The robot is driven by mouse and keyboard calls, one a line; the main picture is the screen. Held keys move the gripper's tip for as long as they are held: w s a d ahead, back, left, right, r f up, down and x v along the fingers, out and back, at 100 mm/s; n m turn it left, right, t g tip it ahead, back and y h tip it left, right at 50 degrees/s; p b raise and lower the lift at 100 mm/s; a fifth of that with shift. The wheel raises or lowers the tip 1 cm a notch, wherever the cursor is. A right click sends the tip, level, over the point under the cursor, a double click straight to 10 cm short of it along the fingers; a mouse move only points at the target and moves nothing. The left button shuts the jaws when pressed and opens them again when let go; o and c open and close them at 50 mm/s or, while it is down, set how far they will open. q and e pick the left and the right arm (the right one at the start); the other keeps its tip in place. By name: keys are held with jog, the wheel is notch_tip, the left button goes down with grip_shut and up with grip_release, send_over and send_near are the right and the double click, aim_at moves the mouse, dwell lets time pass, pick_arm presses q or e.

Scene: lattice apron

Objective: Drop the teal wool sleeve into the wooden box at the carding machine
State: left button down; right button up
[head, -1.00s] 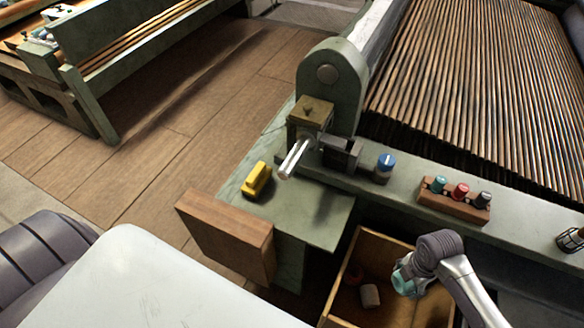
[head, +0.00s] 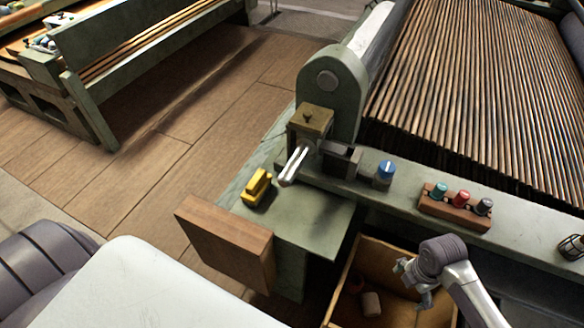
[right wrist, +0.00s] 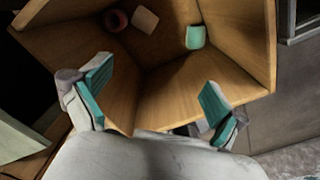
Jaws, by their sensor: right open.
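The wooden box (head: 341,290) is open-topped and sits below the carding machine's green frame; its inside fills much of the right wrist view (right wrist: 240,20). A teal wool sleeve (right wrist: 195,38) lies inside it, toward the far right wall in the right wrist view. In the head view I cannot make this sleeve out. My right gripper (head: 414,283) is over the box, and in the right wrist view (right wrist: 154,90) its teal-padded fingers are spread with nothing between them. My left gripper is not in view.
A cream sleeve (head: 371,303) and a dark red one (head: 355,283) also lie in the box. A rack (head: 455,211) with teal, red and dark spools, a blue-topped knob (head: 385,173) and a yellow block (head: 256,187) sit on the green frame.

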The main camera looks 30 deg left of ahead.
notch_tip(320, 180, up, 11)
jog(key=shift+f, duration=0.15)
dwell(0.5)
